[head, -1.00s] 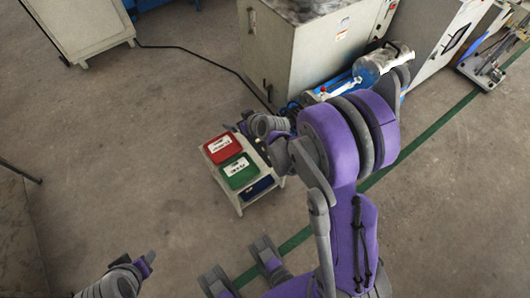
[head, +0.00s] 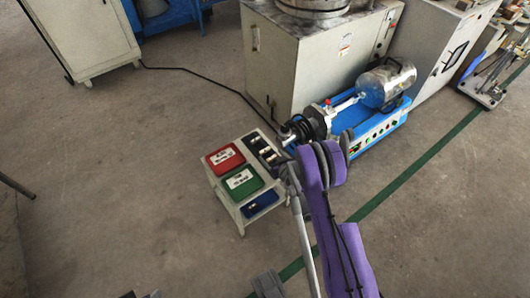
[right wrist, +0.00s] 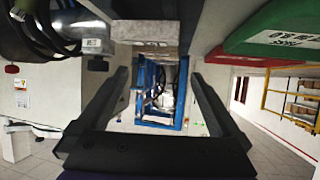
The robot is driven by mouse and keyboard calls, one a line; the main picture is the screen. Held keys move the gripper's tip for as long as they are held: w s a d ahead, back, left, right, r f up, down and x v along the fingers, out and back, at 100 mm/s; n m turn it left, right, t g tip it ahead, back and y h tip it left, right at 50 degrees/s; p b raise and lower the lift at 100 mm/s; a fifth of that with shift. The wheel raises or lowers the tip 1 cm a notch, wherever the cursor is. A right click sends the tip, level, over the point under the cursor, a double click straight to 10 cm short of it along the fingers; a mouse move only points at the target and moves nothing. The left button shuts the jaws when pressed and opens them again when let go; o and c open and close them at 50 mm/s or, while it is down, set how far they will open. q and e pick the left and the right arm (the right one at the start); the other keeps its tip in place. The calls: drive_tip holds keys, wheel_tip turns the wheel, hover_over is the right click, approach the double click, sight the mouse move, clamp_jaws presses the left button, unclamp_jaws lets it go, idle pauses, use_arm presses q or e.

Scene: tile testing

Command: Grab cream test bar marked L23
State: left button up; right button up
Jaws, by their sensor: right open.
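A small cream stand (head: 227,198) holds a dark rack with several small light pieces (head: 265,151) at its back right edge. These may be test bars, but no L23 mark is readable. My right gripper (head: 284,168) is by the stand's right edge, partly hidden by its own wrist. In the right wrist view my right gripper (right wrist: 160,80) is open, with nothing visible between its fingers. A pale speckled block (right wrist: 146,38) shows beyond the fingers at the top; I cannot tell what it is. Only a sliver of what may be my left arm shows at the bottom edge of the head view.
The stand carries a red tray (head: 225,159), a green tray (head: 242,182) and a blue tray (head: 261,203). A blue machine with a metal cylinder (head: 385,84) stands close behind right. A cream cabinet (head: 276,70) is behind.

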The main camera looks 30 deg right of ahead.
sight(265, 150)
drive_tip(key=x, duration=0.2)
drive_tip(key=b+x, duration=0.1)
drive_tip(key=x, duration=0.2)
drive_tip(key=shift+s+a+f, duration=0.15)
drive_tip(key=shift+f, duration=0.1)
drive_tip(key=shift+w+f+b, duration=0.15)
drive_tip(key=shift+w+b, duration=0.2)
drive_tip(key=shift+w, duration=0.05)
drive_tip(key=c, duration=1.3)
